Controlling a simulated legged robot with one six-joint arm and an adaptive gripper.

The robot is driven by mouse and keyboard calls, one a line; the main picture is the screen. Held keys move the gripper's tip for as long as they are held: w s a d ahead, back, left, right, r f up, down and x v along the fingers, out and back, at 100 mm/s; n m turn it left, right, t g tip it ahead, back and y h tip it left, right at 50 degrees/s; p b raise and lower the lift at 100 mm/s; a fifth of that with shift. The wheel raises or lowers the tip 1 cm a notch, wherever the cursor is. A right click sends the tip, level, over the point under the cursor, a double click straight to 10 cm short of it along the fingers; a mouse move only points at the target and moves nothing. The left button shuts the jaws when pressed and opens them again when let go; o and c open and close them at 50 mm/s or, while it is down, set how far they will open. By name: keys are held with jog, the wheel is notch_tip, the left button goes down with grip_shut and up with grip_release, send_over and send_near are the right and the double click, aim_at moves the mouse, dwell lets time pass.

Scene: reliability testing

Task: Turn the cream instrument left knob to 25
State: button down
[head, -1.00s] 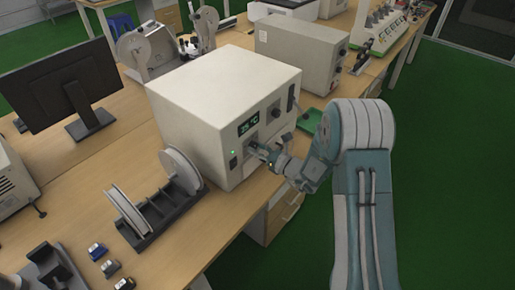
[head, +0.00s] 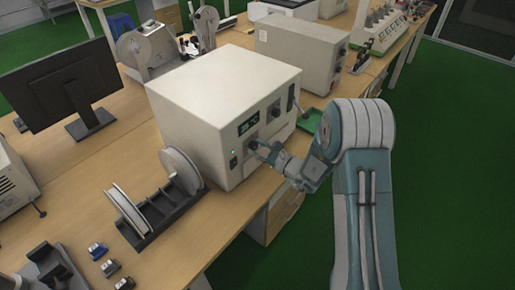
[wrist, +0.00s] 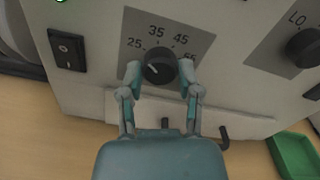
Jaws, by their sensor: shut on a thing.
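The cream instrument (head: 222,95) stands on the bench with its front panel facing my arm. Its left knob (wrist: 159,66) is black and round, with a pale pointer line on its lower left part. The printed scale (wrist: 157,32) around it shows 25, 35 and 45, with a further number at right partly covered by a finger. The pointer sits below and left of the 25 mark. My gripper (wrist: 160,74) has one finger on each side of the knob, shut on it. In the head view my gripper (head: 262,151) is at the panel's lower part.
A second knob (wrist: 304,47) marked LO is to the right. A rocker switch (wrist: 67,49) is at left. A green tray (wrist: 294,154) lies on the bench at right. A reel holder (head: 160,205) stands left of the instrument.

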jog(key=shift+n, duration=1.3)
jog(key=shift+c, duration=1.5)
grip_release()
jog(key=shift+a, duration=0.1)
jog(key=v, duration=1.2)
